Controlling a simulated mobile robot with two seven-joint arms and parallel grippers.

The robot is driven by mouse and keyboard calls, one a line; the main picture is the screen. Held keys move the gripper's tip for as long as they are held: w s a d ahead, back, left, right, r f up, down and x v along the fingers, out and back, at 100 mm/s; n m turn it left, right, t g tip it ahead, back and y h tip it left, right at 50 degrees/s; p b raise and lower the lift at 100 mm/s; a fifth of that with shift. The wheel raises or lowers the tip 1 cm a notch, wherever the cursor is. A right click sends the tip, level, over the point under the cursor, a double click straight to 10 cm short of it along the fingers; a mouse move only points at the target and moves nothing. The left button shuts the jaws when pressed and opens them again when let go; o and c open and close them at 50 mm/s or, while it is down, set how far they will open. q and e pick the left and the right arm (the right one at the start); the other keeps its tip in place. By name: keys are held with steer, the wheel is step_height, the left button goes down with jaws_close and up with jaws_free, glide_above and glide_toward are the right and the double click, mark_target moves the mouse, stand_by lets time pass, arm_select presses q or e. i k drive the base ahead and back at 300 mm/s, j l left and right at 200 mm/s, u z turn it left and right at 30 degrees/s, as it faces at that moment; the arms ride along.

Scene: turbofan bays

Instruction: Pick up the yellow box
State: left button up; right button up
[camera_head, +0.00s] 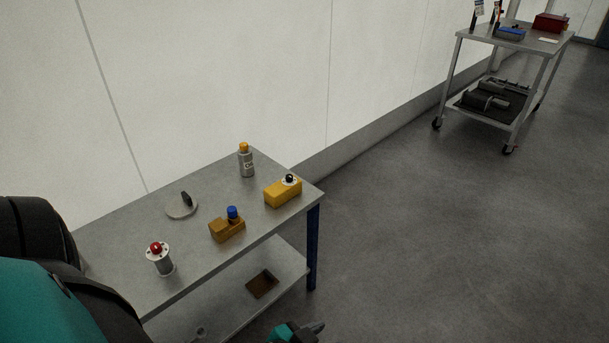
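The yellow box (282,194) sits on the grey workbench (215,187), near its right end. A small round fitting with a black top stands on it. A darker orange-brown box (227,232) with a blue-capped piece on top sits to its left, nearer the front edge. A teal and dark part of mine, seemingly my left gripper (317,327), shows at the bottom edge below the bench's right end, apart from the yellow box. Its fingers are too small and cut off to judge. My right gripper is out of view.
A brown tray (262,284) lies on the lower shelf. A loaded cart (516,42) stands far right; floor between is clear.

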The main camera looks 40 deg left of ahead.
mark_target(279, 193)
steer(key=i, duration=1.4)
steer(key=i+l+u, duration=0.1)
steer(key=i, duration=1.25)
steer(key=i+u, duration=0.15)
steer(key=u, duration=2.75)
